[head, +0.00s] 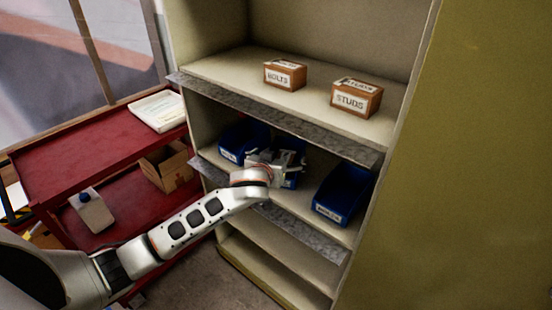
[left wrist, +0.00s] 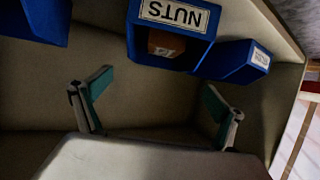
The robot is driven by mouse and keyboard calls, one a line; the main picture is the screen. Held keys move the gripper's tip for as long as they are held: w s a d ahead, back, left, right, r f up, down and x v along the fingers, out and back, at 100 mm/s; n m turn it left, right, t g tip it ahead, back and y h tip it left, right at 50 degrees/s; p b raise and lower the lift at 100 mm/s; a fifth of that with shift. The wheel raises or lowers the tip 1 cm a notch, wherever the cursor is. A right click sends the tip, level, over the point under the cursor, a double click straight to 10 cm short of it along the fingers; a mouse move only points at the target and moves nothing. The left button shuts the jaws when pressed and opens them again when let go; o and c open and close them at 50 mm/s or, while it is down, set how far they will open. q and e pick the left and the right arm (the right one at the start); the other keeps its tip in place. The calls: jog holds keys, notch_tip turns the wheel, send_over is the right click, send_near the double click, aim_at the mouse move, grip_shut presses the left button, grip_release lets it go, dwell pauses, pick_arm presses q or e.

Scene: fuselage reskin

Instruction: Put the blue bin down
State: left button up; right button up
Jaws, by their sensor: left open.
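A blue bin (left wrist: 172,32) with a NUTS label, upside down in the left wrist view, stands on the middle shelf of the cabinet. A small brown box (left wrist: 165,44) shows inside it. In the head view my left gripper (head: 280,162) is at this shelf and partly hides the middle blue bin (head: 291,180). My left gripper (left wrist: 155,100) is open, its two fingers spread apart with nothing between them. The NUTS bin is beyond the fingertips, apart from them in the picture. My right gripper is not in view.
A blue bin (head: 343,193) stands right on the same shelf, another (head: 240,140) left. BOLTS (head: 285,75) and STUDS (head: 357,98) boxes are on the shelf (head: 235,70) above. A red cart (head: 85,150) stands left, holding a cardboard box (head: 167,168). The lower shelf (head: 275,255) looks bare.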

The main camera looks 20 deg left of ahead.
pick_arm(q)
jog(key=v, duration=0.3)
jog(key=shift+s+r, duration=0.15)
jog(key=shift+s, duration=0.15)
jog(key=s+a+f+m+g+y, duration=0.1)
jog(key=s+a+f+m+g, duration=0.25)
jog(key=s, duration=0.75)
jog(key=s+a+f+m+g+y, duration=0.15)
jog(key=s+a+f, duration=0.35)
jog(key=s, duration=0.6)
jog(key=s+a+f+m+g+y, duration=0.1)
jog(key=s+a+f+m, duration=0.3)
jog(key=s, duration=0.8)
jog(key=w+d+f+n+t+h, duration=0.2)
jog(key=d+f+h, duration=0.4)
jog(key=d+f, duration=0.6)
jog(key=shift+w+d+n+t, duration=0.4)
jog(key=shift+d+n+t, duration=0.1)
jog(key=shift+d+n, duration=0.4)
jog(key=shift+o, duration=0.6)
jog(key=shift+s+d+f+h, duration=0.15)
jog(key=shift+d+f+h, duration=0.15)
jog(key=shift+d+h, duration=0.25)
